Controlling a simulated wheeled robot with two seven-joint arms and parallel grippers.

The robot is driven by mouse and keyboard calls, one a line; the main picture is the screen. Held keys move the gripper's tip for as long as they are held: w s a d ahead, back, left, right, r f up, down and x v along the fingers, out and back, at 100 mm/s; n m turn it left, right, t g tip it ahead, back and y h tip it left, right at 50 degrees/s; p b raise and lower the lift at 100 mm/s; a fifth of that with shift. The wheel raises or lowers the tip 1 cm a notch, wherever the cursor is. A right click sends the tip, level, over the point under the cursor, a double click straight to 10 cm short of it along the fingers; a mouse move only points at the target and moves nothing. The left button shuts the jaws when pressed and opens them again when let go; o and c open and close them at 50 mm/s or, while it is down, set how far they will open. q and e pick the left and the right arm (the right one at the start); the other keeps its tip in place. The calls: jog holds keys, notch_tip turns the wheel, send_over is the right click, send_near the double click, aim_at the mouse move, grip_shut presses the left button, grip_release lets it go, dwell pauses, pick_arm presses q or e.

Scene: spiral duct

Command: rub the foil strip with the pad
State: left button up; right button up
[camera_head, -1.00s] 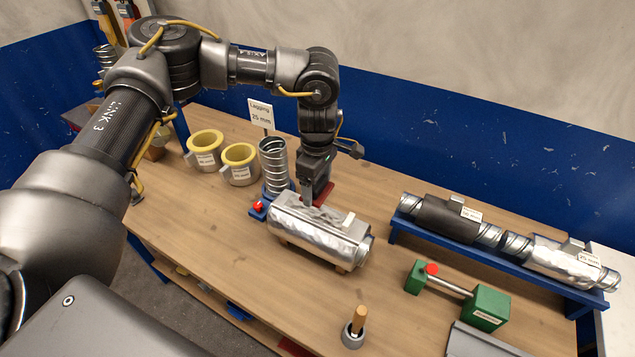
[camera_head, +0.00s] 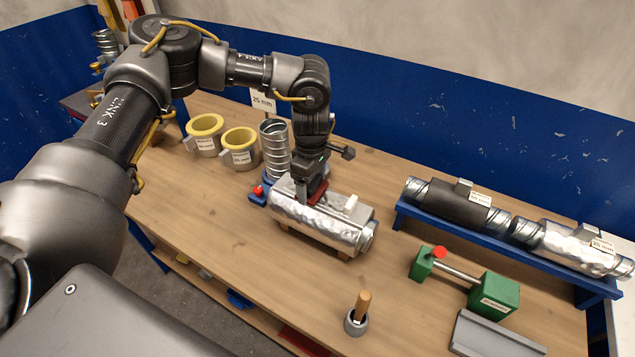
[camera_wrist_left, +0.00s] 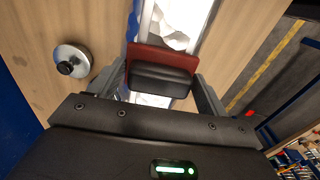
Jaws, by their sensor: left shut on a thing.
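The foil-wrapped duct (camera_head: 323,225) lies across a low wooden cradle in the middle of the bench, and its shiny surface looks wrinkled. The foil strip cannot be told apart clearly from the foil wrap; bright foil (camera_wrist_left: 180,18) shows beyond the pad in the left wrist view. My left gripper (camera_head: 312,190) is over the duct's upper left part, shut on the pad (camera_head: 318,193), which is red with a black grip (camera_wrist_left: 160,80). The pad is down at the foil's top; whether it touches cannot be told for certain. My right gripper is not in view.
A bare spiral duct (camera_head: 274,148) and two yellow-lined rings (camera_head: 240,150) stand behind and left. A blue rack (camera_head: 500,252) with finished ducts is at the right. A green-ended tool (camera_head: 494,294) and a wooden-handled brush or tool (camera_head: 360,310) stand in front.

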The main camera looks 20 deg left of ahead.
pick_arm(q)
jog(key=a, duration=0.3)
jog(key=shift+w+a, duration=0.25)
jog(key=shift+a, duration=1.05)
jog(key=d, duration=0.4)
jog(key=shift+s+d, duration=0.15)
jog(key=shift+s, duration=0.05)
jog(key=shift+s+d, duration=0.2)
jog(key=shift+d, duration=1.55)
notch_tip(320, 180, up, 2)
jog(key=shift+r+p, duration=0.25)
jog(key=shift+p, duration=0.35)
jog(key=shift+a+r+p, duration=0.1)
jog(key=shift+r+p, duration=0.8)
jog(key=shift+r, duration=0.6)
notch_tip(320, 180, up, 2)
jog(key=shift+r+p, duration=0.25)
jog(key=shift+p, duration=0.45)
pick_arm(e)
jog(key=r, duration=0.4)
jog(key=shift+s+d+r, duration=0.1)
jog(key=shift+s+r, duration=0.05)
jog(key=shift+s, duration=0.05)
